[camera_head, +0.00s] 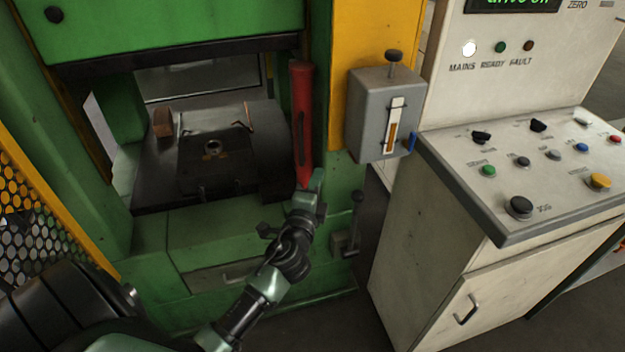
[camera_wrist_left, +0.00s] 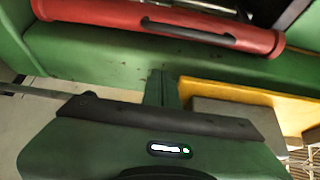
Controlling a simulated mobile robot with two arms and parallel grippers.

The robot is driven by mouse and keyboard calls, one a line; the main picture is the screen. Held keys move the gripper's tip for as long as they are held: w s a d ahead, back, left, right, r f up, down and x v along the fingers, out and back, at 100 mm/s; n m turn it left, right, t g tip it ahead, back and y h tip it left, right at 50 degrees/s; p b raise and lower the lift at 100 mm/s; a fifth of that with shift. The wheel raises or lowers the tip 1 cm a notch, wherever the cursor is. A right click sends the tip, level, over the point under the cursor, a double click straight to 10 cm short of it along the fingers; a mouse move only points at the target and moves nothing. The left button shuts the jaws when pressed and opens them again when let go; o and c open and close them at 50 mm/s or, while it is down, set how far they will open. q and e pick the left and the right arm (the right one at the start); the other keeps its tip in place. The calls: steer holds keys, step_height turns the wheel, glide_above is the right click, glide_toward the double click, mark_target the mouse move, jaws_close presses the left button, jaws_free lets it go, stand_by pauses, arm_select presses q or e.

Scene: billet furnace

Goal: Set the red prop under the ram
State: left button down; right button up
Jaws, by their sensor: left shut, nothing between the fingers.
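The red prop (camera_head: 302,120) stands upright at the right side of the press opening. Its top end is by the dark lower edge of the green ram (camera_head: 180,28); I cannot tell whether they touch. My left gripper (camera_head: 314,184) is shut and empty, just in front of the prop's lower end, which it partly hides. In the left wrist view the prop (camera_wrist_left: 110,14) lies across the top with its dark handle (camera_wrist_left: 190,33), apart from my left gripper (camera_wrist_left: 160,88). My right gripper is not in view.
The press bed (camera_head: 160,190) carries a dark die block (camera_head: 212,165) and a brown piece (camera_head: 163,122). The control desk (camera_head: 470,175) stands at right, a yellow mesh guard (camera_head: 40,235) at left.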

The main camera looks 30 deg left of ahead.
mark_target(306, 163)
arm_select(q)
steer(key=w+a, duration=0.1)
steer(key=w+a+p, duration=0.1)
steer(key=a, duration=0.1)
steer(key=w+a, duration=0.1)
steer(key=a, duration=0.1)
steer(key=shift+w+a, duration=0.15)
steer(key=shift+w, duration=0.25)
steer(key=shift+s+a, duration=0.1)
steer(key=shift+s, duration=0.05)
